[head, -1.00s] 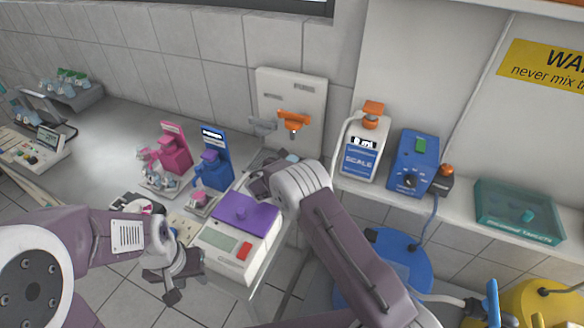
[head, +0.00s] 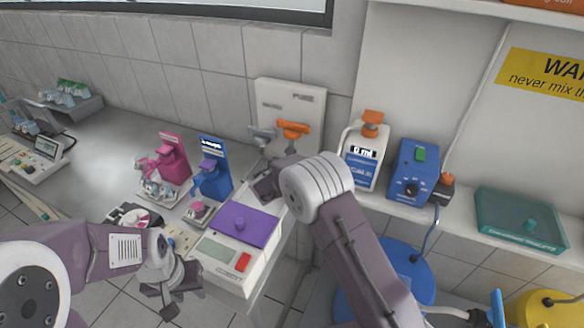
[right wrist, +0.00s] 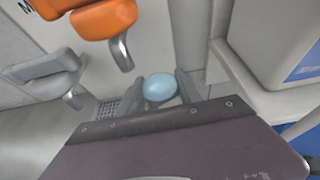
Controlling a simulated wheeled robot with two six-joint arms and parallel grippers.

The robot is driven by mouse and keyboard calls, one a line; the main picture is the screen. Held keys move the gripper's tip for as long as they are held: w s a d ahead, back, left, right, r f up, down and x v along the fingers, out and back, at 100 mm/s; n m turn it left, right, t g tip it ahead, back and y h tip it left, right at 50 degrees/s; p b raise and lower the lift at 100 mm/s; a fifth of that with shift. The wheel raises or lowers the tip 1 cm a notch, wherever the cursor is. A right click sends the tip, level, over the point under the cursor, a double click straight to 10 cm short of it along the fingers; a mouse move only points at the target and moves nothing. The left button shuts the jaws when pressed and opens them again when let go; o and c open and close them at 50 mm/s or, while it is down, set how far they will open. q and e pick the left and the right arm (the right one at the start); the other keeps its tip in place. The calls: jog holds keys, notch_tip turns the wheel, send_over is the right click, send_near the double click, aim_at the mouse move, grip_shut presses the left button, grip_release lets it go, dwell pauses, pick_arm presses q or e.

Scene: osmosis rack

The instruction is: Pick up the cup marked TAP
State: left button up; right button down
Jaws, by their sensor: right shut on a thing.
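In the right wrist view, a pale blue round shape (right wrist: 160,88), seen from above, sits between the fingers of my right gripper (right wrist: 160,92). It looks like the cup's top or its contents; no TAP marking is readable. The right gripper is shut on it, below an orange tap and a grey tap. In the head view my right gripper (head: 262,184) is beside the purple-topped device, and my forearm hides most of what it holds. My left gripper (head: 172,288) is open and empty at the lower left, in front of that device.
A white panel carries the orange tap (head: 293,129) and grey tap (head: 262,134). The white device with a purple top (head: 250,222) stands close to both grippers. Pink (head: 172,160) and blue (head: 213,170) dispensers stand left. A white jug (head: 363,155) and blue box (head: 412,170) stand right.

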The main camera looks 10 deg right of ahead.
jog(key=s+d+r+b, duration=0.1)
jog(key=s+d+r, duration=0.4)
jog(key=s, duration=0.1)
jog(key=shift+s, duration=0.4)
